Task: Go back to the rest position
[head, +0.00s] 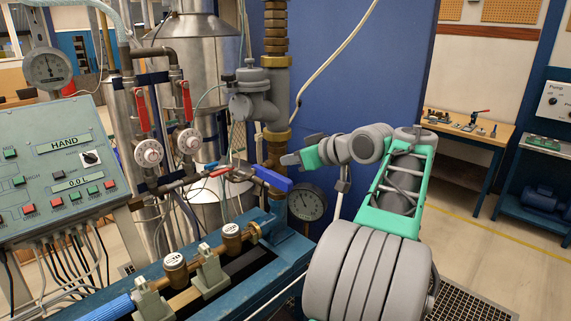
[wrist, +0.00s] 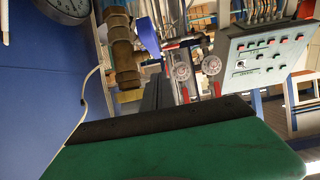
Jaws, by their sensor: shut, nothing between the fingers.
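My arm rises at the right of the head view, grey and green, and bends left toward the pipework. My gripper (head: 287,160) is at its end, shut and empty, in front of the blue panel and just right of the vertical pipe. It appears apart from the blue valve handle (head: 273,179), though the depth between them is hard to judge. In the wrist view a green and black part of my gripper fills the bottom, and its fingertips cannot be made out.
A control panel (head: 62,172) marked HAND stands at the left. Red-handled valves (head: 185,103), a brass-collared pipe (head: 276,80) and a round gauge (head: 307,202) are near the arm. The blue bench (head: 283,250) carries brass meters (head: 232,238). Open floor (head: 470,250) lies to the right.

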